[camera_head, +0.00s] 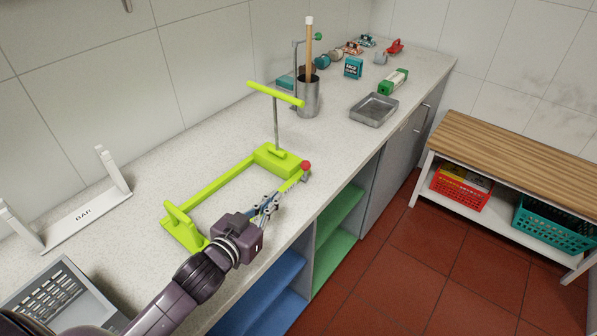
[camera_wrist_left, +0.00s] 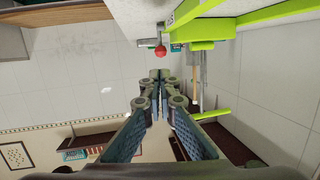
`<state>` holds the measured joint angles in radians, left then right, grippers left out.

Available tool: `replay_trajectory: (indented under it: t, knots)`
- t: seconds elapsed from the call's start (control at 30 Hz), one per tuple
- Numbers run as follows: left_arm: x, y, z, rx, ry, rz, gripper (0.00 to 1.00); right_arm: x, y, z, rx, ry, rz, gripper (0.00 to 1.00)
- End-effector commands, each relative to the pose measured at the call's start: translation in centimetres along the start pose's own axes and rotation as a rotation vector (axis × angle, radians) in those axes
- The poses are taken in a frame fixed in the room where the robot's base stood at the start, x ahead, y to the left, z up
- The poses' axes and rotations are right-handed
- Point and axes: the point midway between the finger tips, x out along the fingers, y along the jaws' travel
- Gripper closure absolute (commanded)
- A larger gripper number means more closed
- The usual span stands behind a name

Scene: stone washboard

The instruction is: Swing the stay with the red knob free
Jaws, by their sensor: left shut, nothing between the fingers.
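The red knob (camera_head: 306,165) sits at the front right end of a lime-green frame (camera_head: 217,182) on the worktop. A short grey part shows just below the knob; how the stay is seated there is too small to tell. In the left wrist view the red knob (camera_wrist_left: 160,51) is straight beyond my fingertips, beside the green block (camera_wrist_left: 203,30). My left gripper (camera_head: 272,200) is shut and empty, just front-left of the knob and apart from it. It also shows shut in the left wrist view (camera_wrist_left: 158,78). My right gripper is out of view.
A lime T-handle (camera_head: 275,94) on a grey rod rises from the frame's block. A metal cup (camera_head: 308,98) with a wooden stick and a grey tray (camera_head: 374,110) stand farther back. A white rack (camera_head: 88,215) is at left. The worktop's front edge is close to my gripper.

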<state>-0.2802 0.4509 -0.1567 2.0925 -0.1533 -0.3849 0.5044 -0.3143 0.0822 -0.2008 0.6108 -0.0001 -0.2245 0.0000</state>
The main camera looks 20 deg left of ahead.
Motion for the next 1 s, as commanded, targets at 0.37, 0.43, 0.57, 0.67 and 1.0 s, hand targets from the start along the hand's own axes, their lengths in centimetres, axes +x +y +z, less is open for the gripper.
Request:
replay_trajectory:
  t: [0.37,0.43,0.57,0.67,1.0]
  knots:
    - [5.3,-0.1,-0.4,0.0,0.002,-0.001,1.0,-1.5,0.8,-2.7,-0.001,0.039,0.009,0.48]
    - [6.6,-0.1,-0.3,0.001,0.002,-0.001,1.0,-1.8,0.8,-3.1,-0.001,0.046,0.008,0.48]
    - [8.9,0.0,-0.3,-0.001,0.001,-0.001,1.0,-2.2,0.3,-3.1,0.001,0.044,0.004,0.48]
    - [10.5,-0.1,-0.3,0.0,0.001,-0.001,1.0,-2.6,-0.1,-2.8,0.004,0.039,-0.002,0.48]
    - [13.6,0.0,-0.1,0.0,0.001,0.0,1.0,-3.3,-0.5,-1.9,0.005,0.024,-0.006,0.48]
